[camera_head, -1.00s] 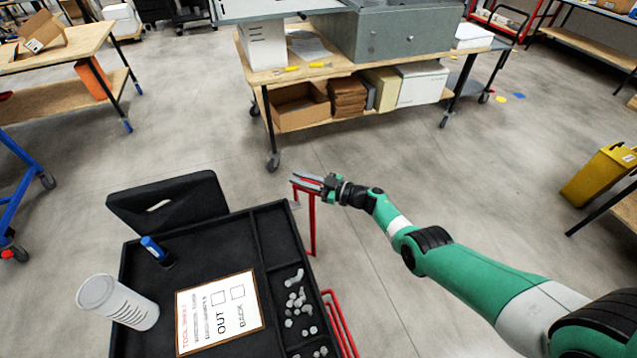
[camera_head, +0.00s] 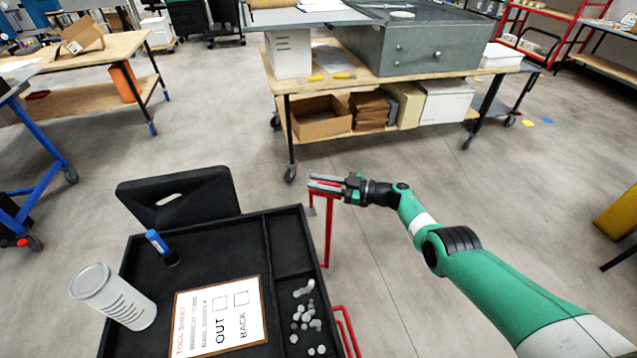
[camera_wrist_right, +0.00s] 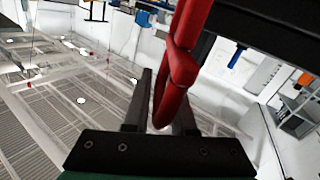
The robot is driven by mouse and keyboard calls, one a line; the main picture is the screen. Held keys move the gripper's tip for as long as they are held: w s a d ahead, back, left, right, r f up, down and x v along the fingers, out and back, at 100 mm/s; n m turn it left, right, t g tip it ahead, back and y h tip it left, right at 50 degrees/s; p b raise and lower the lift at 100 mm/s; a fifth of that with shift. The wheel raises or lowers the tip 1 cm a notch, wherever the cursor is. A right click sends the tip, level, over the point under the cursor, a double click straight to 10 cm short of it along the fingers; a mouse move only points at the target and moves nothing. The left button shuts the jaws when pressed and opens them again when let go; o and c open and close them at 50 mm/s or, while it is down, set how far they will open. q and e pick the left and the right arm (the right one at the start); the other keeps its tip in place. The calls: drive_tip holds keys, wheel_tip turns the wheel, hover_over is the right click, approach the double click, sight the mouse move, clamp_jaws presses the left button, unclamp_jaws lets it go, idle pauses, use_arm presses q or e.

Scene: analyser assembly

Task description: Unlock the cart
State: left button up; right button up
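The black cart (camera_head: 205,232) stands at the lower left in the head view, with a tray top. A red upright handle (camera_head: 329,235) rises at its right far corner. My right gripper (camera_head: 326,184) is at the top of this handle, its fingers on either side of the red bar. In the right wrist view the red handle (camera_wrist_right: 176,85) runs between the close-set fingers (camera_wrist_right: 160,110), which look shut on it; the contact is partly hidden. My left gripper is not in view. No lock is clearly visible on the cart.
A wooden workbench (camera_head: 375,78) on casters stands beyond.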

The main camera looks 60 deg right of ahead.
drive_tip(key=shift+o, duration=1.3)
drive_tip(key=shift+s+r, duration=0.1)
drive_tip(key=p+v, duration=0.1)
drive_tip(key=v, duration=0.1)
drive_tip(key=p+v, duration=0.1)
drive_tip(key=v, duration=0.1)
drive_tip(key=shift+s+d+r+p, duration=0.1)
drive_tip(key=shift+d+r+p, duration=0.1)
drive_tip(key=shift+p, duration=0.2)
drive_tip(key=p+v, duration=0.1)
drive_tip(key=v, duration=0.6)
drive_tip(key=shift+f, duration=0.2)
drive_tip(key=shift+c, duration=0.2)
